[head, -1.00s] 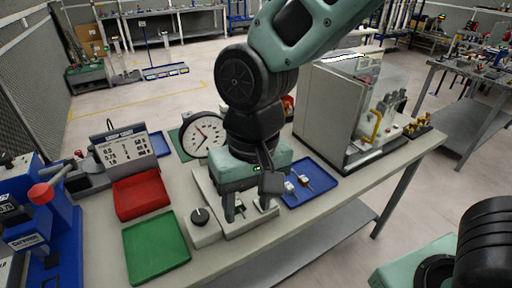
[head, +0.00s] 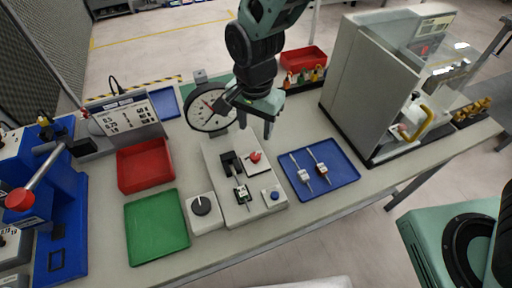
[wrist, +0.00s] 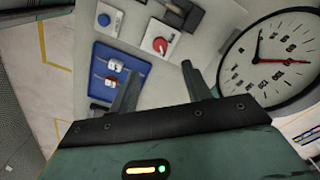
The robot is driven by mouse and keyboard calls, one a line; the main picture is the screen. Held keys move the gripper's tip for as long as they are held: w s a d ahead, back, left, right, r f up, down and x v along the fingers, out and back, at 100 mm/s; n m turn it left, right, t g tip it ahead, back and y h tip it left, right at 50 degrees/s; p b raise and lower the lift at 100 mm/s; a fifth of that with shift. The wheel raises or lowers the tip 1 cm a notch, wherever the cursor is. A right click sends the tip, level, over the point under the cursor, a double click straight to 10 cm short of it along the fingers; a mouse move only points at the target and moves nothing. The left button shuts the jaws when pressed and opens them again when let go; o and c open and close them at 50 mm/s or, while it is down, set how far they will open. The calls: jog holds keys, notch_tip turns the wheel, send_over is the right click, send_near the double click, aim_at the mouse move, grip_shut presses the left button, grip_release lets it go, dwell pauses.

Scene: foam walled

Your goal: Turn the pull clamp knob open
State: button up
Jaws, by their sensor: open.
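A red knob (head: 255,157) sits on a white plate on the pale fixture base (head: 226,150); it also shows in the wrist view (wrist: 160,45). A black knob with a white pointer line (head: 201,204) sits on a grey box left of the base. Neither has a readable label, so I cannot tell which is the pull clamp knob. A black clamp block (head: 230,163) stands on the base, and a small part (head: 242,195) lies nearer the front. My gripper (head: 254,124) is open and empty above the back of the base, apart from both knobs; its fingers (wrist: 160,70) point down.
A round dial gauge (head: 208,108) stands close behind the base, near my gripper. A blue button (head: 273,195) is at the base's front right. A blue tray (head: 330,182) with two small parts lies right; red (head: 145,165) and green (head: 157,226) trays lie left. A large cabinet (head: 350,85) stands right.

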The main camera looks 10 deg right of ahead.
aim_at(255, 156)
notch_tip(255, 156, down, 11)
jog(key=shift+f+p, duration=0.1)
jog(key=shift+p, duration=1.1)
jog(key=c, duration=1)
